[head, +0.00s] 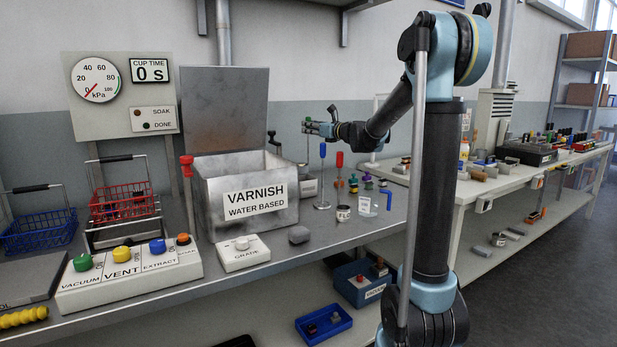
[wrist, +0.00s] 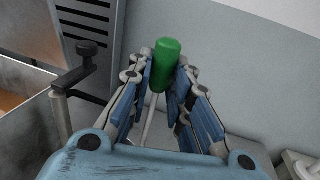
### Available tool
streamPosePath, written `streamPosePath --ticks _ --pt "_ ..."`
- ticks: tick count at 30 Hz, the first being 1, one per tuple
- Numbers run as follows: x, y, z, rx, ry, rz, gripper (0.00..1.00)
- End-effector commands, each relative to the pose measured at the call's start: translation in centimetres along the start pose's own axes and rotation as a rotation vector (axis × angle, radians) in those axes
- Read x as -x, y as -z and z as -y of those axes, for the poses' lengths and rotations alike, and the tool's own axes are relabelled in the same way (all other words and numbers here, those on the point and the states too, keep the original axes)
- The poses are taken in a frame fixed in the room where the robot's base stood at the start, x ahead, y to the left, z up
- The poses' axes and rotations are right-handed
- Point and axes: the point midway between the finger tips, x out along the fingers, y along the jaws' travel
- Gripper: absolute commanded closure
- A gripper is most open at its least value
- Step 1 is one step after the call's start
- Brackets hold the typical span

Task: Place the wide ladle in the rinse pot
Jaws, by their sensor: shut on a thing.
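My gripper (head: 311,127) is raised behind the right end of the varnish tank. It is shut on a green-handled tool (wrist: 166,62), likely a ladle, with a thin pale rod running down between the fingers (wrist: 161,90). Its lower end is hidden, so I cannot tell whether it is the wide one. A blue-handled tool (head: 322,151) and a red-handled one (head: 339,160) stand upright on the bench to the right. A small grey metal container (head: 308,187) stands beside the tank, below my gripper; I cannot tell if it is the rinse pot.
The open varnish tank (head: 205,205) with its raised lid (head: 225,100) stands to the left. A post with a dark knob (wrist: 88,50) rises close left of my gripper. Small cups and coloured items (head: 343,214) crowd the bench at right.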

Motion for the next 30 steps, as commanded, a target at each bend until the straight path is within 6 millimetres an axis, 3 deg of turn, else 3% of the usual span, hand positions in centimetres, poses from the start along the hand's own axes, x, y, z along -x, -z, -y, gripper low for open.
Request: streamPosePath --ticks 6,21,30 --pt "0.0 3.4 0.0 0.0 0.0 0.0 1.0" --pt "0.0 8.2 0.1 0.0 0.001 0.0 1.0" --pt "0.1 8.5 0.1 0.0 0.001 0.0 1.0"
